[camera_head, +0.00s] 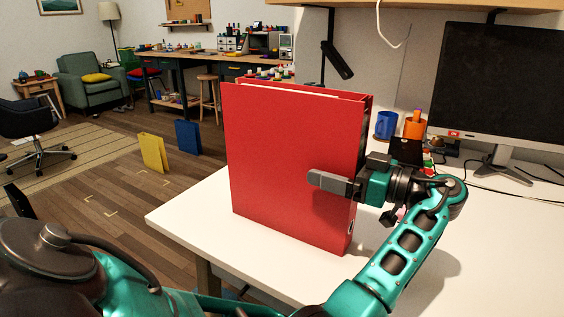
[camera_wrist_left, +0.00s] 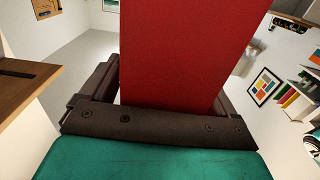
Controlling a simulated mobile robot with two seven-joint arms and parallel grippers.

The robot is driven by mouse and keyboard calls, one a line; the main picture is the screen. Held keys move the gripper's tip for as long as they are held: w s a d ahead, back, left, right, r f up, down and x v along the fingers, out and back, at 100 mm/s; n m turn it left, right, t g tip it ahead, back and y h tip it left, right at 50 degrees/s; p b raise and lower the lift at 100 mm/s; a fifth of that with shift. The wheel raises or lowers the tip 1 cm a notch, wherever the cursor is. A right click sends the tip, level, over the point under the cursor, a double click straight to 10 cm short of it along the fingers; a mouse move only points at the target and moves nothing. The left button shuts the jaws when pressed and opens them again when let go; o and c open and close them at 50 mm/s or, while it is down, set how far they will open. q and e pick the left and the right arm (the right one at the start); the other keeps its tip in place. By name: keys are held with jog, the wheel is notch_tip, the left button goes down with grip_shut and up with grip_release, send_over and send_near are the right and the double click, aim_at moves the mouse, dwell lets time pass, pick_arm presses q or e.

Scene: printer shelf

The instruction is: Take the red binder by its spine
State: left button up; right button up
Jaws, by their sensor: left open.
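The red binder (camera_head: 285,150) stands upright on the white table, its spine towards the right. My left gripper (camera_head: 345,183) is open at the spine, with one finger in front of the near cover and the other hidden behind the binder. In the left wrist view the binder (camera_wrist_left: 180,50) rises between the two open fingers (camera_wrist_left: 165,92). Small gaps show beside it there, and I cannot tell whether either finger touches it. My right gripper is not in view.
The white table (camera_head: 195,215) has bare room left of the binder. A blue mug (camera_head: 385,125), an orange cup (camera_head: 414,127) and a monitor (camera_head: 500,90) stand behind my gripper. A yellow binder (camera_head: 152,152) and a blue binder (camera_head: 188,137) stand on the floor.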

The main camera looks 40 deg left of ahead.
pick_arm(q)
jog(key=shift+c, duration=0.3)
grip_shut()
jog(key=shift+a+r, duration=0.1)
jog(key=shift+r, duration=0.05)
dwell(0.7)
